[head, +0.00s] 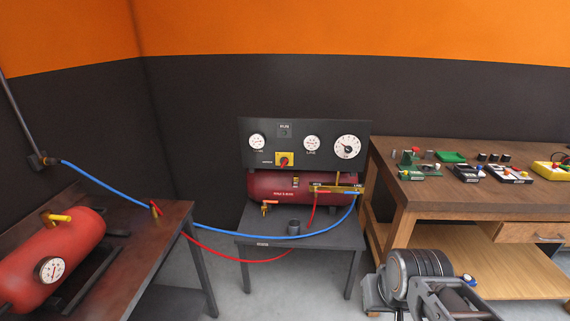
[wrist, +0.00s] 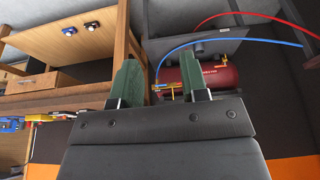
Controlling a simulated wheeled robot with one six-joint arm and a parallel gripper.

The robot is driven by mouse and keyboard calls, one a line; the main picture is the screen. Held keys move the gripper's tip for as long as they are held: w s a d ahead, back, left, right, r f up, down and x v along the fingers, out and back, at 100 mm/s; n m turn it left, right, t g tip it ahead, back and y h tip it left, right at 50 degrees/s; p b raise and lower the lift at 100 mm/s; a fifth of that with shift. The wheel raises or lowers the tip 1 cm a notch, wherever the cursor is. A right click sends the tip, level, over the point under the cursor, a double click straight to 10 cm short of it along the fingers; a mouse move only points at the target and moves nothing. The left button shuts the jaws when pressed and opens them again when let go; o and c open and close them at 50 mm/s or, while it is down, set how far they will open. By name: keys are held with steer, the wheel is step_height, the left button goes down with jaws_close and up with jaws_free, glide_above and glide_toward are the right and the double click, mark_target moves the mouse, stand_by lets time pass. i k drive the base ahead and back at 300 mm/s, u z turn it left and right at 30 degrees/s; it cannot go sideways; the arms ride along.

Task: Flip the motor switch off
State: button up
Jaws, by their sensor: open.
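A red rotary switch on a yellow plate (head: 284,160), which I take to be the motor switch, sits low on the dark gauge panel (head: 262,124). Its small label and exact setting are too small to read. The panel stands behind a dark red tank (head: 275,186). My gripper (wrist: 163,80) is open and empty in the wrist view, its two green-padded fingers apart. That view is upside down, with the red tank (wrist: 222,78) beyond the fingers, apart from them. The switch does not show clearly there. In the head view my arm is at the lower right, well away from the switch.
The tank stands on a small dark table (head: 262,243). Blue (head: 107,185) and red (head: 235,260) hoses run left to a bench with another red tank (head: 60,245). A wooden workbench (head: 450,192) with several small devices stands right. Open air lies before the panel.

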mark_target(284, 160)
steer(key=u, duration=0.1)
steer(key=i, duration=1.1)
steer(key=u, duration=0.5)
